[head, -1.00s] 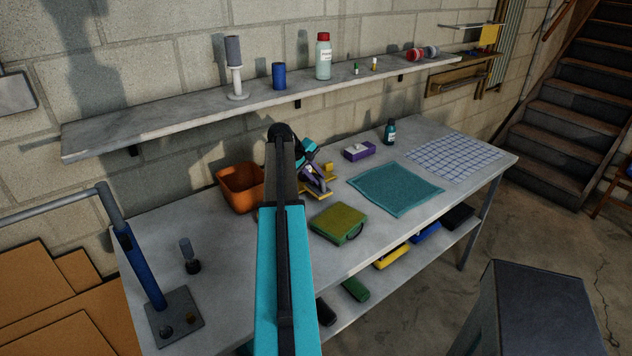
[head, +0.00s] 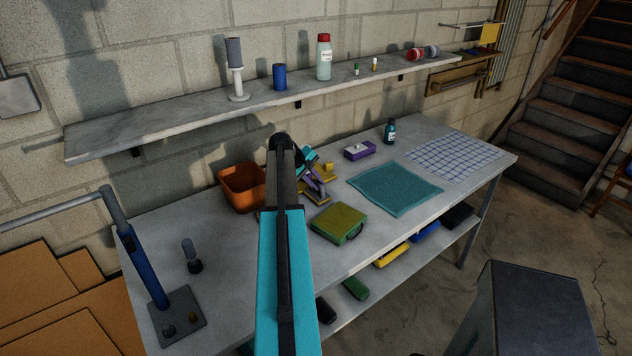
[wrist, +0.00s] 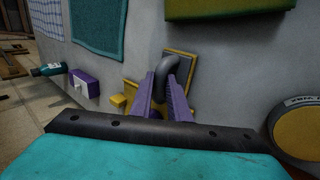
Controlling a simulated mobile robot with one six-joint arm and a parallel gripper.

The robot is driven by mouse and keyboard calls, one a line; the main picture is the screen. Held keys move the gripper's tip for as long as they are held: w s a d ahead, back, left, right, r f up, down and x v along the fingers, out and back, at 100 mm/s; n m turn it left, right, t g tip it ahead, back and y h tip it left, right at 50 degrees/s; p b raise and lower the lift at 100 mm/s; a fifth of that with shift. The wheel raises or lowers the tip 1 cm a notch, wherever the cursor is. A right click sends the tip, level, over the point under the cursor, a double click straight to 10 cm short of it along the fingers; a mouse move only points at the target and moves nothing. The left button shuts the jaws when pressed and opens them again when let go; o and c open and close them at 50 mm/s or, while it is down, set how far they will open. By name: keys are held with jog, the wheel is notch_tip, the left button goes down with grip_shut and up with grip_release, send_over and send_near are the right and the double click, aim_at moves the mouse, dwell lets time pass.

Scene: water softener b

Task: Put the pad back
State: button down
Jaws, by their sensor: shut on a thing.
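My gripper (wrist: 166,90) has purple fingers and is shut on a dark curved handle (wrist: 166,62). Behind the handle is a flat brown pad with a yellow edge (wrist: 190,66), close to the bench top. The handle seems to belong to this pad, but the fingers hide where they join. In the head view my gripper (head: 313,183) is beyond the arm, over the bench between the orange bin and the green case. Whether the pad touches the bench cannot be told.
An orange bin (head: 241,187) stands left of the gripper. A green case with a yellow-green top (head: 339,219) lies in front. A purple box (head: 359,150), teal mat (head: 394,188), bottle (head: 389,131) and gridded sheet (head: 455,157) lie right. A lever press (head: 177,318) stands left.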

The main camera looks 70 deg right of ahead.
jog(key=shift+f, duration=0.15)
jog(key=shift+f, duration=0.15)
jog(key=c, duration=1.7)
grip_release()
jog(key=shift+r, duration=0.2)
jog(key=shift+b+v, duration=1.5)
jog(key=shift+v, duration=4.45)
jog(key=shift+r, duration=0.1)
